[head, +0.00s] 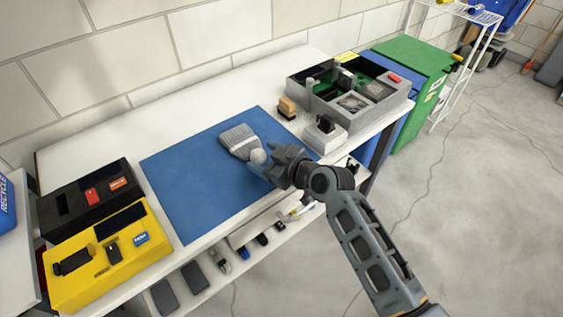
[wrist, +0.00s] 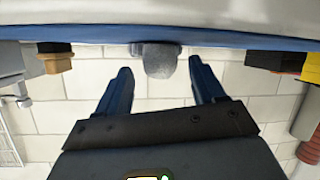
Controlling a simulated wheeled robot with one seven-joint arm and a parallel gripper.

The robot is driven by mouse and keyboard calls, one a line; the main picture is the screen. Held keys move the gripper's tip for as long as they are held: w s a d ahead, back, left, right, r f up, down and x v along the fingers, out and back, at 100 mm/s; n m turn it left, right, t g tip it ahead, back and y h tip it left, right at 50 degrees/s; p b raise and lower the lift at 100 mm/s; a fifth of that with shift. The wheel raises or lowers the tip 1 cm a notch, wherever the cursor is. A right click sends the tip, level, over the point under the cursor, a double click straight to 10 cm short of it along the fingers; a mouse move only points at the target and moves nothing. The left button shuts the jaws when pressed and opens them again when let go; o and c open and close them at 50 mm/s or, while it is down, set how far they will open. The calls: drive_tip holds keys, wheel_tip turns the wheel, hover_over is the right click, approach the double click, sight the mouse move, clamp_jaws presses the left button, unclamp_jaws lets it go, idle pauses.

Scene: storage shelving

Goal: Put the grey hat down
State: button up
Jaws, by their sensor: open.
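The grey hat (head: 239,138) lies on the blue mat (head: 190,170) on the white table, its ribbed part pointing away from me. Its rounded grey knob (head: 257,157) faces my gripper (head: 268,164). In the wrist view the table is at the top, and the hat's fuzzy grey end (wrist: 161,60) shows between and beyond the two fingertips. My gripper (wrist: 160,68) is open, with a gap on both sides of the hat. The hat's far part is hidden in the wrist view.
A grey divided box (head: 350,118) and a small tan-topped block (head: 287,107) stand right of the mat. A yellow box (head: 98,255) and a black box (head: 70,210) stand at left. Most of the mat is clear. A lower shelf (head: 262,228) holds small items.

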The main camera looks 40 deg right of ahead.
drive_tip(key=v, duration=1)
drive_tip(key=shift+s+b, duration=0.3)
drive_tip(key=shift+b, duration=0.05)
drive_tip(key=shift+r, duration=0.1)
drive_tip(key=s+a+r+m+h, duration=0.1)
drive_tip(key=s+a+m, duration=0.1)
drive_tip(key=s, duration=1.1)
drive_tip(key=s+a+r+m+h, duration=0.1)
drive_tip(key=s+a, duration=0.3)
drive_tip(key=s, duration=0.9)
drive_tip(key=shift+s+r+m+t, duration=0.3)
drive_tip(key=shift+s+r+m, duration=0.1)
drive_tip(key=shift+r, duration=0.25)
drive_tip(key=shift+t+y, duration=0.3)
drive_tip(key=s+r, duration=0.2)
drive_tip(key=s+a+r, duration=0.1)
drive_tip(key=s+r, duration=0.1)
drive_tip(key=r, duration=0.1)
drive_tip(key=shift+s+a+r, duration=0.15)
drive_tip(key=shift+s+a, duration=0.1)
drive_tip(key=shift+s, duration=0.15)
drive_tip(key=shift+c, duration=0.5)
drive_tip(key=shift+s+r, duration=0.1)
drive_tip(key=shift+r, duration=0.05)
drive_tip(key=shift+c, duration=0.5)
